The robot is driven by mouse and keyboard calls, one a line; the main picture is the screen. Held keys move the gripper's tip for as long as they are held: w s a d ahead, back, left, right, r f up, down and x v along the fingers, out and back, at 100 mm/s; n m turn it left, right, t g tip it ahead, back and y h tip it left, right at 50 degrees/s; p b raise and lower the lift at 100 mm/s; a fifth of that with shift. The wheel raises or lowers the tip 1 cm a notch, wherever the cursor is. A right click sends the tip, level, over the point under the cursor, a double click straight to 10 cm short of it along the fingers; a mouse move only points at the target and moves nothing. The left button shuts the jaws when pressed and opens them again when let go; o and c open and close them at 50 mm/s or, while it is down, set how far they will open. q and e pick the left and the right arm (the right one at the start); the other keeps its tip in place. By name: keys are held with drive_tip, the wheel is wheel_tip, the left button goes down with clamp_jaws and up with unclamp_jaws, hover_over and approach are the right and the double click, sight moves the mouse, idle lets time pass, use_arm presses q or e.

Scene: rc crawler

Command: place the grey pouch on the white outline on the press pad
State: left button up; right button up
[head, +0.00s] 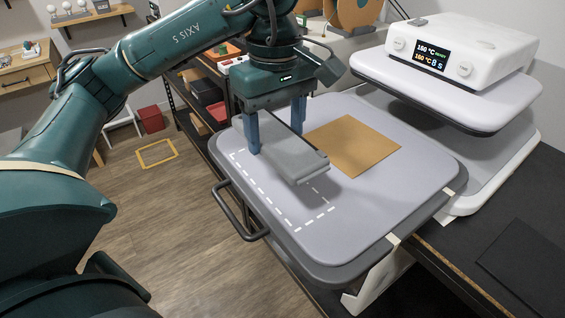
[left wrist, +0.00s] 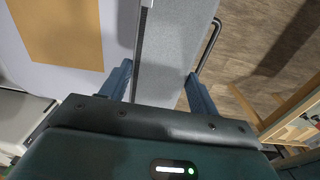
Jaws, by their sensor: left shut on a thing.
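The grey pouch (head: 291,155) is a flat, long grey piece held between the blue fingers of my left gripper (head: 275,135). It appears a little above the press pad (head: 375,195), over the white dashed outline (head: 267,206). The outline's left side and front corner show; the pouch and fingers hide part of it. In the left wrist view, the pouch (left wrist: 175,50) runs up between the two fingers (left wrist: 160,85). My right gripper is in neither view.
A tan square sheet (head: 352,146) lies on the pad to the right of the pouch. The white press head (head: 455,75) with its display is swung off to the right. A dark handle (head: 236,215) sticks out at the pad's left edge. The pad's front right is clear.

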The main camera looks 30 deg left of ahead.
sight(277, 179)
use_arm(q)
wheel_tip(277, 179, down, 2)
drive_tip(key=shift+s+f, duration=0.1)
drive_tip(key=shift+f, duration=2.4)
drive_tip(key=shift+f+b, duration=0.25)
drive_tip(key=shift+b, duration=0.15)
drive_tip(key=o, duration=1)
drive_tip(key=shift+r, duration=0.1)
drive_tip(key=shift+c, duration=0.2)
wheel_tip(277, 179, up, 12)
drive_tip(key=p, duration=0.2)
drive_tip(key=shift+r+p, duration=0.2)
drive_tip(key=shift+p, duration=0.15)
